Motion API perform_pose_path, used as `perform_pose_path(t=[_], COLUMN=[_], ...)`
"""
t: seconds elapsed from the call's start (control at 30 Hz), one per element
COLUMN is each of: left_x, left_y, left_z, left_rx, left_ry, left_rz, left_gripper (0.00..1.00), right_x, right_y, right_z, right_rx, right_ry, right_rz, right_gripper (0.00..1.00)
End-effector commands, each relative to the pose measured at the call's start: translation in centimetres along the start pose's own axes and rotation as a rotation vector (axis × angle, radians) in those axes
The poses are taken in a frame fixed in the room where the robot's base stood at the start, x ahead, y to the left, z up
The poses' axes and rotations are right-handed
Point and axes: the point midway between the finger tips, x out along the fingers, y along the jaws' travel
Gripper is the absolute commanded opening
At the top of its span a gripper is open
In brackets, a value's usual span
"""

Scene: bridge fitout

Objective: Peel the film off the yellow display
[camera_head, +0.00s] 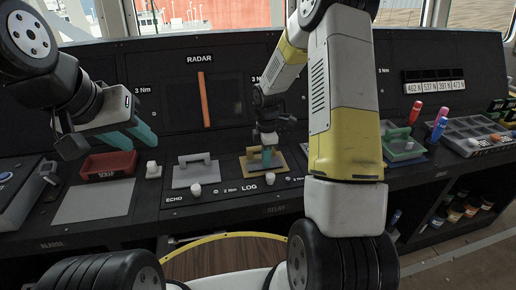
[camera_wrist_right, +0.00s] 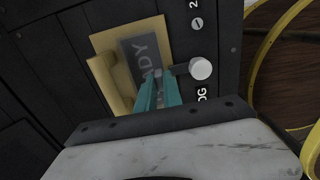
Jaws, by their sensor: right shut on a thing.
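The yellow display (camera_head: 247,165) lies on the sloping console above the LOG label, and its yellow frame shows in the right wrist view (camera_wrist_right: 103,75). A dark grey screen with part of a word ending in "ADY" (camera_wrist_right: 142,48) sits in the frame. My right gripper (camera_head: 266,157) reaches down over the display. Its teal fingertips (camera_wrist_right: 160,85) are close together at the screen's lower edge, shut on what looks like the film's edge; the film itself is hard to make out. My left gripper (camera_head: 132,136) hangs over the console at left, teal fingers apart and empty.
A grey display (camera_head: 185,176) with a handle stands left of the yellow one, a green one (camera_head: 400,148) to the right. A white knob (camera_wrist_right: 201,68) is close beside my right fingers. A red tray (camera_head: 108,165) lies below my left gripper. A grey compartment tray (camera_head: 470,133) stands far right.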

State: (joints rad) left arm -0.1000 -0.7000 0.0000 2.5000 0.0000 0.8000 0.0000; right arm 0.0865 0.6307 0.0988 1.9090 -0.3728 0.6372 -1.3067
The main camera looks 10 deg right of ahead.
Motion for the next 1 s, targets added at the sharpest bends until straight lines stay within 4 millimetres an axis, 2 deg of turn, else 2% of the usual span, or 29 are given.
perform_pose_path(t=[0.6,1.0], left_x=[0.0,0.0], left_y=[0.0,0.0], left_z=[0.0,0.0], left_rx=[0.000,0.000], left_ry=[0.000,0.000], left_rz=[0.000,0.000], left_gripper=[0.36,0.36], right_x=[-4.9,-5.2], right_y=[0.1,0.0], right_z=[0.0,0.0], right_rx=[-0.001,-0.001], right_ry=[0.000,0.000], right_rz=[0.003,0.001], right_gripper=[0.00,0.00])
